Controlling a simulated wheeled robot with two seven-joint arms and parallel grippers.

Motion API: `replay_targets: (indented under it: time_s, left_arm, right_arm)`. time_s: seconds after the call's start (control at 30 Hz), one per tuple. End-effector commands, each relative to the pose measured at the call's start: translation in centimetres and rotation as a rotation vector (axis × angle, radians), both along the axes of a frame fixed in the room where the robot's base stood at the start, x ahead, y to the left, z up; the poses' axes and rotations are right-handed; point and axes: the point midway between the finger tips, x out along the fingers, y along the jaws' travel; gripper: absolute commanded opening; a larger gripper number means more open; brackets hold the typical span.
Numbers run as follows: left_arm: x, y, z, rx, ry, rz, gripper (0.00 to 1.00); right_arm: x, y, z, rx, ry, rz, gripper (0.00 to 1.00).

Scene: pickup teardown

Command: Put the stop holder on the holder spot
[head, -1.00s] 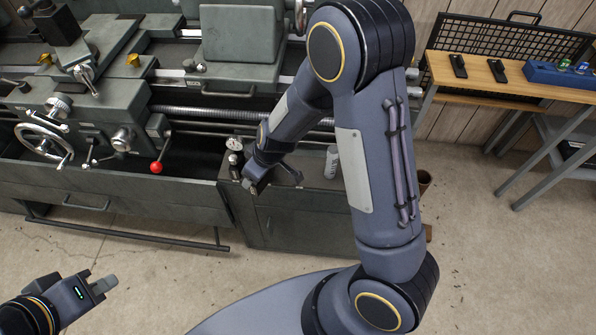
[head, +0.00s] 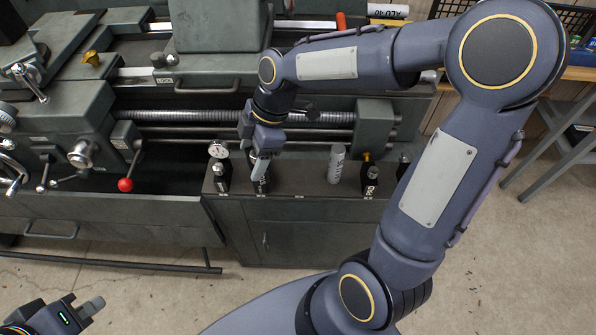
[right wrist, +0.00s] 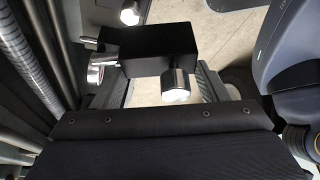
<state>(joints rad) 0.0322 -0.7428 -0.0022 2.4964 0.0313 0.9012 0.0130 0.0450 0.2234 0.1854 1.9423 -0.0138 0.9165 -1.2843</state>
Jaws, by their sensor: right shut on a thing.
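My right gripper (head: 258,168) points down over the cabinet top beside the lathe. It is shut on a black block-shaped holder (head: 262,185), seemingly the stop holder, with a light label too small to read. In the right wrist view the black block (right wrist: 155,48) shows between the two fingers, with a shiny metal cylinder beside it. The held holder is at or just above the cabinet top; I cannot tell if it touches. My left gripper (head: 88,310) is at the lower left, far from it; its jaw opening is unclear. I cannot make out a marked holder spot.
A dial gauge (head: 218,150) on a black holder stands just left of the right gripper. To the right on the cabinet top (head: 305,180) stand a pale cylinder (head: 337,165) and another labelled black holder (head: 371,184). The lathe's rods (head: 200,117) run close behind.

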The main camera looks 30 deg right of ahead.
Motion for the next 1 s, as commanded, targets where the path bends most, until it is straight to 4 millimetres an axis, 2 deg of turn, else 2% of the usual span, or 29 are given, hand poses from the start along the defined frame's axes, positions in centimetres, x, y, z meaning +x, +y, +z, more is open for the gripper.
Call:
replay_targets:
  time_s: [0.03,0.2,0.4,0.53,0.77,0.83,1.0]
  left_arm:
    - [0.0,0.0,0.1,0.0,0.0,0.0,0.0]
    - [0.0,0.0,0.1,0.0,0.0,0.0,0.0]
    - [0.0,0.0,-0.3,0.0,0.0,0.0,0.0]
    - [0.0,0.0,-0.4,0.0,0.0,0.0,0.0]
    - [0.0,0.0,-0.5,0.0,0.0,0.0,0.0]
    - [0.0,0.0,-0.5,0.0,0.0,0.0,0.0]
    - [0.0,0.0,-0.9,0.0,0.0,0.0,0.0]
  right_arm:
    - [-0.1,-1.4,-0.5,0.0,0.001,-0.009,0.24]
    - [-0.6,-5.3,-2.2,0.001,0.0,-0.011,0.24]
    - [-1.0,-8.2,-5.7,0.001,0.002,-0.006,0.24]
    - [-1.2,-9.4,-7.0,0.001,0.0,-0.006,0.24]
    - [-1.2,-10.2,-8.1,0.001,-0.001,-0.004,0.24]
    - [-1.4,-10.8,-8.8,0.001,0.001,-0.006,0.24]
    - [-1.4,-10.6,-11.3,0.001,0.002,-0.002,0.24]
